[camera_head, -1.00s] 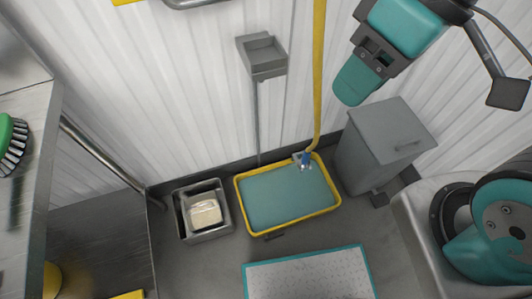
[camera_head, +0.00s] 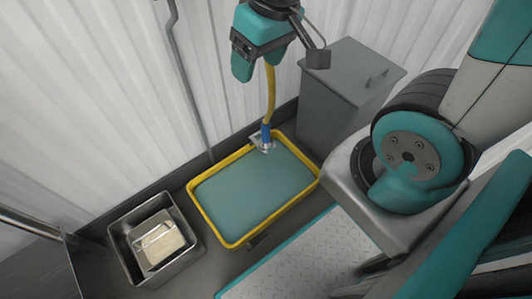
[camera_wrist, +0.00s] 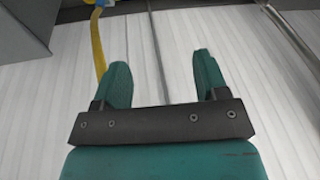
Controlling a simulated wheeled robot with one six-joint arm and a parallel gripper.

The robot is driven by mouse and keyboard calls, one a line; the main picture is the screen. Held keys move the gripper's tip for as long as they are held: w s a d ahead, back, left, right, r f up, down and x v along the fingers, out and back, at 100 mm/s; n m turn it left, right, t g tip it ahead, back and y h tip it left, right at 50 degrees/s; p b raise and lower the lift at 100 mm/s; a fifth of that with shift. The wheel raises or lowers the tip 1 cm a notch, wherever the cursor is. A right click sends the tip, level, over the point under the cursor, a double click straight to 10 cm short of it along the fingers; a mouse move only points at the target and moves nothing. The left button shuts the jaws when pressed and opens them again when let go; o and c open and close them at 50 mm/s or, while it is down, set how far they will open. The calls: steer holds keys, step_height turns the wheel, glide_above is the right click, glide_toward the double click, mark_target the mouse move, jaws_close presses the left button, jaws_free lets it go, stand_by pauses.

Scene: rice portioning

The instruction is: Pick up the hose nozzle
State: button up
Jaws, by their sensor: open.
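The hose nozzle (camera_head: 266,137) is a small blue piece with a pale metal end, at the bottom of a yellow hose (camera_head: 270,92). It is at the back edge of a yellow-rimmed tray. My gripper (camera_head: 242,66) is above it and a little to the left in the head view, apart from it, in front of part of the hose. In the wrist view my gripper (camera_wrist: 163,78) has its two teal fingers spread with nothing between them. The hose (camera_wrist: 98,48) runs beside the left finger there, outside the gap. The nozzle is not clear in that view.
The tray (camera_head: 221,240) has a flat teal inside. A metal bin (camera_head: 117,236) with a pale block in it stands to its left. A grey lidded bin (camera_head: 335,100) stands at the right by the wall. A teal-edged tread plate (camera_head: 310,262) lies in front.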

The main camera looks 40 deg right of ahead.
steer(key=w+d+f+h+b, duration=0.1)
steer(key=w+d+f+b, duration=0.2)
steer(key=f+b, duration=0.35)
steer(key=w+d+f+b, duration=0.2)
steer(key=d+f+b, duration=0.1)
steer(key=f, duration=0.6)
steer(key=n+g+b, duration=0.2)
steer(key=n, duration=1.1)
glide_above(265, 126)
steer(key=w+d, duration=0.1)
step_height(265, 126, down, 15)
steer(key=shift+h, duration=0.4)
step_height(265, 126, down, 11)
steer(key=b, duration=0.5)
steer(key=shift+w+f+b, duration=0.1)
steer(key=shift+b, duration=0.3)
step_height(265, 126, down, 6)
steer(key=b, duration=0.4)
steer(key=shift+b, duration=0.4)
jaws_close()
